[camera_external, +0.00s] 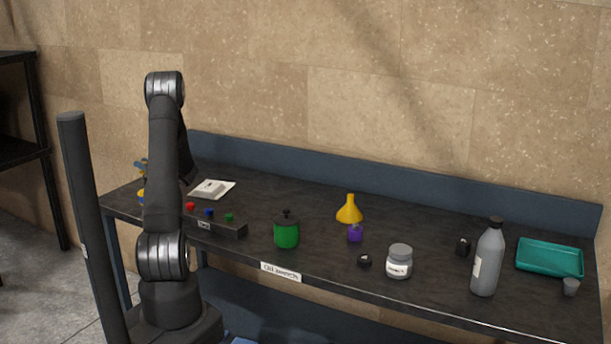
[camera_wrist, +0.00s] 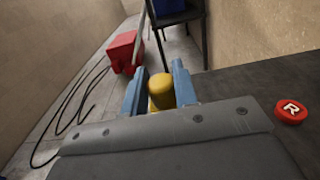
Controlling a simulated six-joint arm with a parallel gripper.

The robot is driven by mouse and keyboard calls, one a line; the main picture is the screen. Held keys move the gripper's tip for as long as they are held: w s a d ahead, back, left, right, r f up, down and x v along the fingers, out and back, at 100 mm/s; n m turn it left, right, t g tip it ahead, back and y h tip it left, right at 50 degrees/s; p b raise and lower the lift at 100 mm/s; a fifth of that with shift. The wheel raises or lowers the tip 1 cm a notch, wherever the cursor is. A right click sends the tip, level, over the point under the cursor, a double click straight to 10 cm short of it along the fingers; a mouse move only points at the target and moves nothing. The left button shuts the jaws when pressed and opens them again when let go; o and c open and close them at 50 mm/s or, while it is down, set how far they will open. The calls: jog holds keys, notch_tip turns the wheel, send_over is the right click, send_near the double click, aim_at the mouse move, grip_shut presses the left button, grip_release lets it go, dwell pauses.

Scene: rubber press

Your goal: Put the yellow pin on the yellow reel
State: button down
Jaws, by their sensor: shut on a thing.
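The yellow pin (camera_wrist: 161,91) stands between the two blue fingers of my gripper (camera_wrist: 158,72) in the wrist view. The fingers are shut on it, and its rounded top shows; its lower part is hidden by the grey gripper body. In the external view my gripper (camera_external: 141,166) is at the far left end of the bench, mostly behind my arm. A small yellow patch (camera_external: 142,196) shows below it beside my arm; I cannot tell whether it is the yellow reel. The reel is not clearly seen in either view.
A black rack (camera_external: 215,225) with red, blue and green knobs stands by my arm. A red disc marked R (camera_wrist: 291,110) lies at the right in the wrist view. A green pot (camera_external: 286,233), yellow funnel (camera_external: 350,211) and grey bottle (camera_external: 488,263) stand along the bench (camera_external: 320,250).

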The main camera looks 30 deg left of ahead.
jog(key=c, duration=1.1)
grip_release()
jog(key=shift+f, duration=0.1)
jog(key=shift+c, duration=0.2)
jog(key=d, duration=1.2)
jog(key=a, duration=1.2)
jog(key=shift+a, duration=0.2)
jog(key=shift+d+r, duration=0.25)
jog(key=shift+r, duration=1.6)
